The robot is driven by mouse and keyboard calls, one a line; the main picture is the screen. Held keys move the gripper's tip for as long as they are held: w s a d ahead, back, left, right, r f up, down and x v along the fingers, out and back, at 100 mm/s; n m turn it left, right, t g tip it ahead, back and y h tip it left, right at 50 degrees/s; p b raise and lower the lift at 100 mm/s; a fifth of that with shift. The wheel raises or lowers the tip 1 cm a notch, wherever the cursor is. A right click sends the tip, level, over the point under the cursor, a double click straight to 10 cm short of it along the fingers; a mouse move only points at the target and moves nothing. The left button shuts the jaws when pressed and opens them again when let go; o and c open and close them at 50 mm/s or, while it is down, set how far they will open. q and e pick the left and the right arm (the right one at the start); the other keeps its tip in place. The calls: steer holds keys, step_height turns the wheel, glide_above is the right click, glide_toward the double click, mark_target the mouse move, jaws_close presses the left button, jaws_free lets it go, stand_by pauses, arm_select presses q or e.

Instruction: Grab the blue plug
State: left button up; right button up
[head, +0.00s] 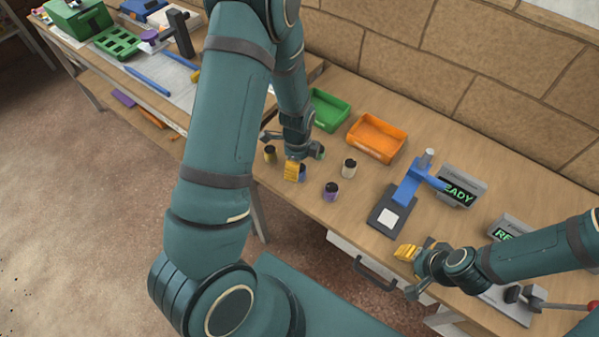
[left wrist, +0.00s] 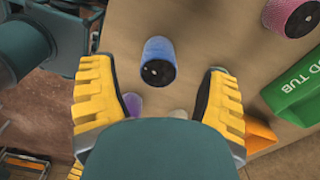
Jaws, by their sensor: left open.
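The blue plug (left wrist: 158,62) is a short ribbed cylinder with a dark top. In the left wrist view it stands between the yellow fingers of my left gripper (left wrist: 158,92), with a gap on both sides. My left gripper (head: 293,170) is open and empty above the table. In the head view its fingers partly hide the blue plug (head: 302,172). My right gripper (head: 407,252) is at the right, near the table's front edge, away from the plugs; its opening is unclear.
A purple plug (head: 331,191), a cream plug (head: 348,168) and another dark-topped plug (head: 270,153) stand nearby. A green tub (head: 328,110) and an orange tub (head: 377,138) sit behind. A blue press (head: 408,185) and a display (head: 462,187) stand right.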

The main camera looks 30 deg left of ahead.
arm_select(q)
steer(key=shift+d+f, duration=0.15)
steer(key=shift+f, duration=1.8)
steer(key=c, duration=1.1)
